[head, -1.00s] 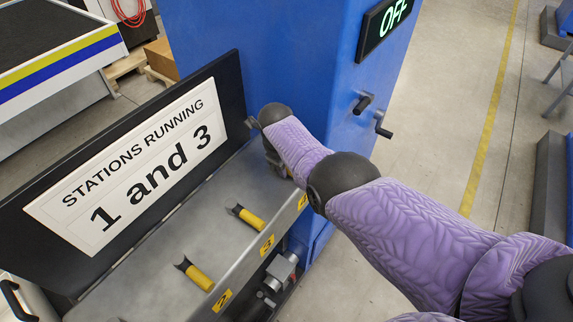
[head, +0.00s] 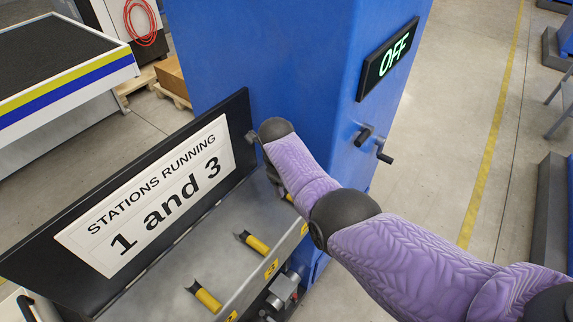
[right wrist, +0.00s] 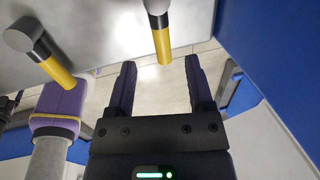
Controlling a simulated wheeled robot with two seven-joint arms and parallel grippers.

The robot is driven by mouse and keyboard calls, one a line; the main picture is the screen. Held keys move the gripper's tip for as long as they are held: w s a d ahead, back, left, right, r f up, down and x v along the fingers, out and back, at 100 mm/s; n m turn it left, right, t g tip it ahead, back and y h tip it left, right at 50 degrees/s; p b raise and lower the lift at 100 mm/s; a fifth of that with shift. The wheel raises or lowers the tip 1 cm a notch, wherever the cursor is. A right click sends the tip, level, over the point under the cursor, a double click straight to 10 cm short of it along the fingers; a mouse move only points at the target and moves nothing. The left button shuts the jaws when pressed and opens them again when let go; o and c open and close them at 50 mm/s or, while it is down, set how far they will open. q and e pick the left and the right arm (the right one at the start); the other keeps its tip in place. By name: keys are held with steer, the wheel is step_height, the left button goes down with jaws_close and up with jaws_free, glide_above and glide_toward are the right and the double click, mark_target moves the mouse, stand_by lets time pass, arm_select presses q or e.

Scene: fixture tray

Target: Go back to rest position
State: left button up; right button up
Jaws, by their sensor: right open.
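My right arm, in a purple sleeve, reaches over the far end of the grey fixture tray (head: 200,248) in the head view. Its gripper is mostly hidden there behind the forearm. In the right wrist view my right gripper (right wrist: 162,78) is open and empty. The end of a yellow handle with a black band (right wrist: 161,42) shows between and just beyond its fingertips, with no visible contact. A second yellow handle (right wrist: 57,73) is to its left. The head view shows two yellow handles, one nearer (head: 208,299) and one farther (head: 257,245). My left gripper is not seen.
A black-framed sign (head: 150,195) reading "STATIONS RUNNING 1 and 3" stands along the tray's back. Open floor lies right of the cabinet.

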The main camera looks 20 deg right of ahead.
steer(key=r, duration=0.3)
steer(key=shift+s+a+r+p, duration=0.2)
steer(key=shift+a+p, duration=0.1)
steer(key=shift+p, duration=0.1)
steer(key=shift+f, duration=0.1)
